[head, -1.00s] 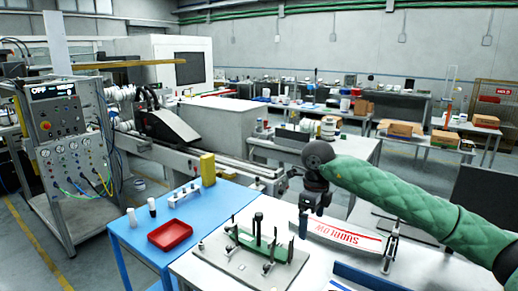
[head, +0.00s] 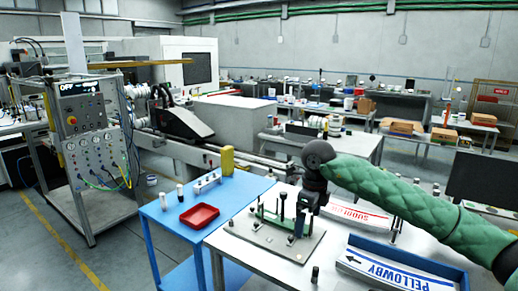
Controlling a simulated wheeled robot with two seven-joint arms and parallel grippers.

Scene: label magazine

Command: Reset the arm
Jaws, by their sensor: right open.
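My right arm, in a green quilted sleeve, comes in from the right in the head view. Its dark gripper (head: 305,207) points down, open, over the right part of the fixture on the white table. I see nothing between its fingers. The fixture (head: 265,240) is a grey plate with a green bar and dark posts. Behind the gripper, a white label strip with red letters (head: 362,216) is partly hidden by the gripper and arm. A label strip with blue letters reading PELLOWBY (head: 395,272) lies in a blue tray at the front right. My left gripper is not in view.
A blue table (head: 165,230) adjoins on the left, with a red tray (head: 199,215), small bottles (head: 180,193) and a yellow block (head: 228,160). A control panel (head: 90,150) stands further left. A small dark post (head: 315,274) stands near the white table's front.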

